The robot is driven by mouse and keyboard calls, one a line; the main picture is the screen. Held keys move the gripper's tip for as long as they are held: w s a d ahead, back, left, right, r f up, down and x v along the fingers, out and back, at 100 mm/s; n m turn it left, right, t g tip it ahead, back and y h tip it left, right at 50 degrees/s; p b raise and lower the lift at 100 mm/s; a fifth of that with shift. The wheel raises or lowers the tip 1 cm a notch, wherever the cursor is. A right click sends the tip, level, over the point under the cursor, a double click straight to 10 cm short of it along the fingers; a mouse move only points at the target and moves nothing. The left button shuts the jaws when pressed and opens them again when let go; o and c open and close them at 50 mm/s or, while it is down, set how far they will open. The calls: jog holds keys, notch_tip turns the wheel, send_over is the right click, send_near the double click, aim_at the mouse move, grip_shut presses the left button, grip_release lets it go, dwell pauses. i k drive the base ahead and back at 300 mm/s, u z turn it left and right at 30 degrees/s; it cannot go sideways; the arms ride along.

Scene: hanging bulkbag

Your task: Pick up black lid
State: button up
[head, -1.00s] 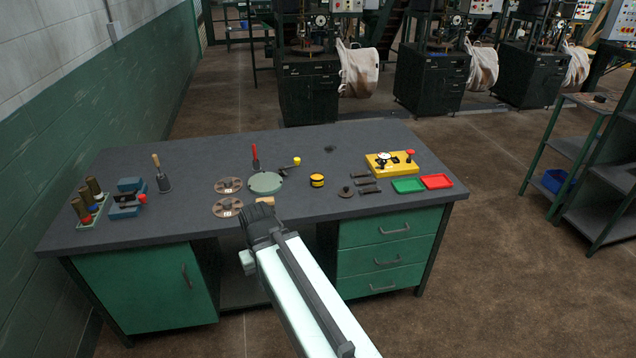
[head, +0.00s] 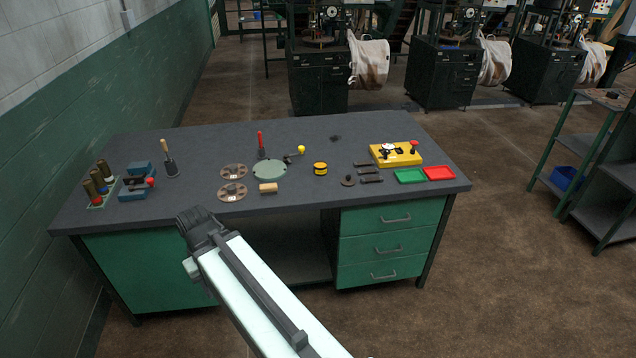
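A small dark round disc with a knob (head: 348,181) lies on the dark workbench (head: 300,200), right of centre; it looks like the black lid. A yellow and black tin (head: 320,169) stands just behind it to the left. My gripper (head: 194,218) is at the bench's front edge, well to the left of the disc and apart from it. I see the gripper from behind and above, so its fingers are largely hidden and I cannot tell whether it is open or shut.
Two brown discs (head: 232,192), a grey-green round plate (head: 269,169) and a wooden block (head: 268,188) lie mid-bench. Dark bars (head: 370,179), a yellow fixture (head: 396,153), a green tray (head: 409,176) and a red tray (head: 439,173) are at the right. Tools stand at the left.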

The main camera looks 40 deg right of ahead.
aim_at(347, 180)
jog(key=u, duration=3.05)
jog(key=k, duration=2.65)
jog(key=z, duration=0.75)
jog(key=i, duration=1)
